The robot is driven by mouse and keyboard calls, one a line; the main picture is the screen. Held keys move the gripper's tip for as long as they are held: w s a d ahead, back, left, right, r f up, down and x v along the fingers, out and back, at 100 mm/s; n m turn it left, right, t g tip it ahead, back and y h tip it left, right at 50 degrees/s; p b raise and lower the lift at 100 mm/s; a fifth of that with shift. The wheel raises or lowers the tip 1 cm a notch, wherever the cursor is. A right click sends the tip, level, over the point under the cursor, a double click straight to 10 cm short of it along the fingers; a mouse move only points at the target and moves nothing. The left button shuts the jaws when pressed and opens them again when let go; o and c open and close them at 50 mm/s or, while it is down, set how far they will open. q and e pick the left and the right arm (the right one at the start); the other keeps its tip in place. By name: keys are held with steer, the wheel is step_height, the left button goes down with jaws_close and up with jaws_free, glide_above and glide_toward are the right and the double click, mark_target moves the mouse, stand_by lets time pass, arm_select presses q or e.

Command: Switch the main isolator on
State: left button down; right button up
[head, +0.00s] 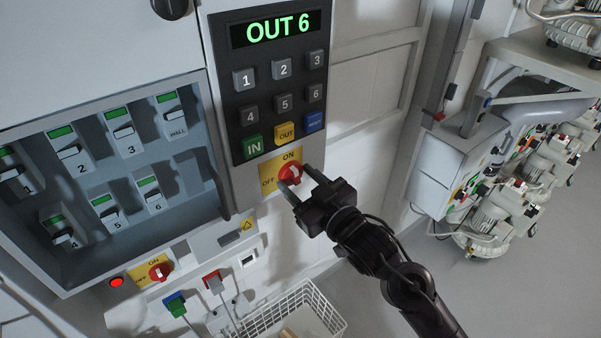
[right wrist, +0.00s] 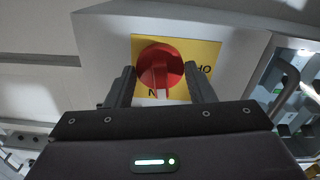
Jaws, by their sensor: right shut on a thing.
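A red rotary switch (head: 290,174) on a yellow ON/OFF plate (head: 268,183) sits below the keypad; it also shows in the right wrist view (right wrist: 158,66). My right gripper (head: 298,178) is shut on this red knob, one finger on each side. Its white mark seems to point toward ON. The fingers hide part of the knob and plate. A second red rotary switch (head: 160,272) on a yellow ON/OFF plate sits lower left, under the breaker panel, untouched. I cannot tell from labels which one is the main isolator. My left gripper is not in view.
The keypad display (head: 277,28) reads OUT 6. An open recessed panel (head: 215,130) with several numbered breakers is at left. A red lamp (head: 116,282) glows below it. A white wire basket (head: 330,318) stands below my right arm. Machines (head: 500,200) stand at right.

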steer(key=shift+m+p, duration=0.6)
steer(key=shift+m, duration=0.4)
steer(key=o, duration=1)
steer(key=shift+s, duration=0.1)
steer(key=b+v, duration=0.2)
steer(key=v, duration=0.5)
steer(key=shift+s+d+b, duration=0.25)
steer(key=shift+b, duration=0.05)
